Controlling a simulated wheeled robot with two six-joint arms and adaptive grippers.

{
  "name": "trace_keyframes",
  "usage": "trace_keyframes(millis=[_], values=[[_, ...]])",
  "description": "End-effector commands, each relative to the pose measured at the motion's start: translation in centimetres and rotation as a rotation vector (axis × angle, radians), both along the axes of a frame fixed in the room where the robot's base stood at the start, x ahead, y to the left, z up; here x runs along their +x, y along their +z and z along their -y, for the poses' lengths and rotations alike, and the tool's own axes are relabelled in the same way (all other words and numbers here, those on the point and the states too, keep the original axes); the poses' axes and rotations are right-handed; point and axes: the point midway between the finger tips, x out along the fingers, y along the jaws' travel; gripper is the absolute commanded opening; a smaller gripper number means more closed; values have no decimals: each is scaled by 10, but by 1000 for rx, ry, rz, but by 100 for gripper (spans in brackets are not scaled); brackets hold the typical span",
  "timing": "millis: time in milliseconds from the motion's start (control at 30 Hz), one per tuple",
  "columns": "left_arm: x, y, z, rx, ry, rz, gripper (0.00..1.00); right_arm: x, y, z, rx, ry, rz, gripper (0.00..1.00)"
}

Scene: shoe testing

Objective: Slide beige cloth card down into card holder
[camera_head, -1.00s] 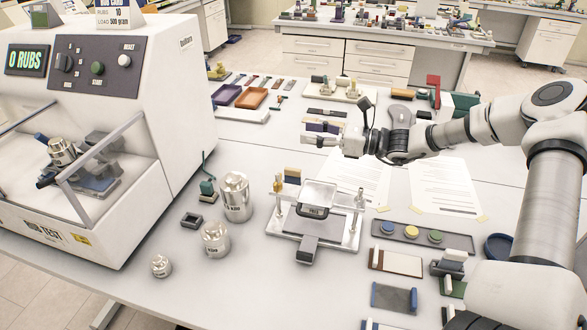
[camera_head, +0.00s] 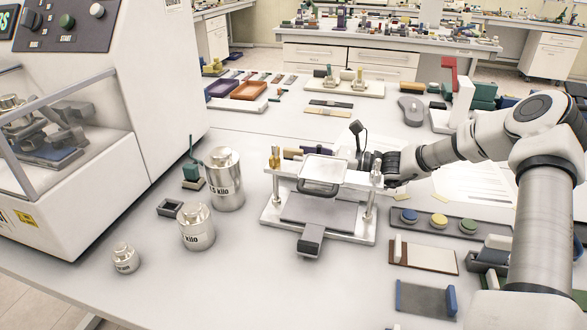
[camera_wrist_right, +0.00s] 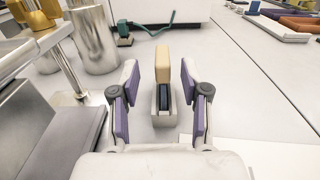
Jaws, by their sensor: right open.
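In the right wrist view, a beige cloth card (camera_wrist_right: 163,62) stands upright in a small grey card holder (camera_wrist_right: 164,120), with a dark blue part showing below the beige. How deep the card sits cannot be told. My right gripper (camera_wrist_right: 158,78) is open, its purple-padded fingers on either side of the card and apart from it. In the head view, my right gripper (camera_head: 300,153) is behind the metal press frame, partly hidden by it. The card and holder cannot be made out clearly there. My left gripper is not in view.
The press frame (camera_head: 368,228) stands close to my gripper's near side. A button tray (camera_head: 478,230) and sample cards (camera_head: 432,260) lie at right.

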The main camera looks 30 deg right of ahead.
Motion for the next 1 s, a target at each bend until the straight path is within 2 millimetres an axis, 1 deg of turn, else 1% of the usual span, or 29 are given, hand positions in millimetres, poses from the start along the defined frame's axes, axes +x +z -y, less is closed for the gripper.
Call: trace_keyframes(millis=[167, 300, 367, 433, 600, 633, 667, 700, 733, 767, 1000], values=[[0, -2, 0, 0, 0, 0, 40, 17, 0, -14, -4, 3, -2, 46], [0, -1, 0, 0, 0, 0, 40, 38, 2, -29, -3, 3, -2, 46], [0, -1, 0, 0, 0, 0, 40, 44, 2, -34, -2, 1, -2, 46], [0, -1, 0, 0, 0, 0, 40, 47, 3, -36, 0, 0, 0, 46], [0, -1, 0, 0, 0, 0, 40, 47, 3, -36, 2, -2, 1, 46], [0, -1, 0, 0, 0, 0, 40, 47, 3, -36, 2, -2, 1, 39], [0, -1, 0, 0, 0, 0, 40, 47, 3, -36, 2, -1, 1, 28], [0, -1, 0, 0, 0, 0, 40, 47, 3, -36, 1, -1, 0, 14], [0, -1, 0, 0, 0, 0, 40, 47, 3, -36, 1, -1, 0, 3], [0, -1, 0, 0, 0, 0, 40, 47, 3, -36, 1, -1, 1, 0], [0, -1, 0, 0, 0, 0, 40, 47, 3, -36, 1, -1, 1, 0]])
